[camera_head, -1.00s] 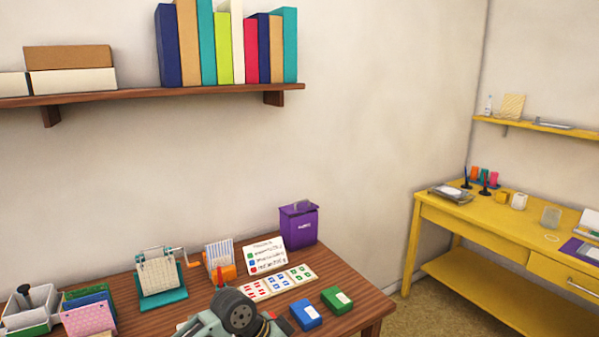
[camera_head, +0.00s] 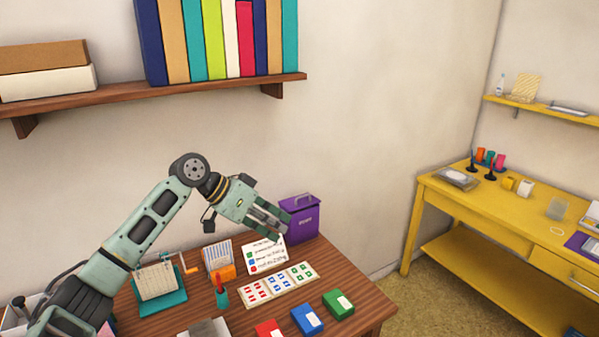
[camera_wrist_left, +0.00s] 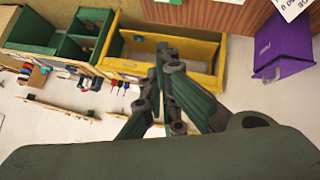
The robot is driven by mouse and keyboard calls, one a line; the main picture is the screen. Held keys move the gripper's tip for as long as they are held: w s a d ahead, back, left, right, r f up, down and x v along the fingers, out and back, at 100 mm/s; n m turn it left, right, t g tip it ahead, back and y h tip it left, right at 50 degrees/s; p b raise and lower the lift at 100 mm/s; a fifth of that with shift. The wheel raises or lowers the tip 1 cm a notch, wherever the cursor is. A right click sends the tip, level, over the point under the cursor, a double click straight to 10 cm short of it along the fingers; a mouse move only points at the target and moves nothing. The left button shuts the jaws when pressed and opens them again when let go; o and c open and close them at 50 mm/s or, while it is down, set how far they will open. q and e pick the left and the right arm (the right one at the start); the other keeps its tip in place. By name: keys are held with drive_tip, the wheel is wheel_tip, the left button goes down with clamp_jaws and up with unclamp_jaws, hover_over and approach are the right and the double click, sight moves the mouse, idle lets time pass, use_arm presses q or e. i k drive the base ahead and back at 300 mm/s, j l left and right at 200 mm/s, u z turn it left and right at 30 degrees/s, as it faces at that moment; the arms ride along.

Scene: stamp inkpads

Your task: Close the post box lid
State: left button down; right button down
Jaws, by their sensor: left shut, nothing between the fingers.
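The purple post box (camera_head: 305,222) stands at the back right corner of the wooden table, near the wall. Its lid (camera_head: 299,202) shows at the top; I cannot tell how far open it is. The post box also shows in the left wrist view (camera_wrist_left: 284,46), at the upper right, apart from the fingers. My left gripper (camera_head: 280,230) is shut and empty, just left of the box and in front of it in the head view. Its fingertips also meet in the left wrist view (camera_wrist_left: 167,55). My right gripper is not in view.
Red (camera_head: 269,329), blue (camera_head: 307,319) and green (camera_head: 338,304) inkpads line the front. A bookshelf (camera_head: 180,92) hangs above; a yellow desk (camera_head: 520,220) stands right.

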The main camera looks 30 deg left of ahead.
sight(305, 200)
drive_tip(key=i+j, duration=0.9)
drive_tip(key=i, duration=0.1)
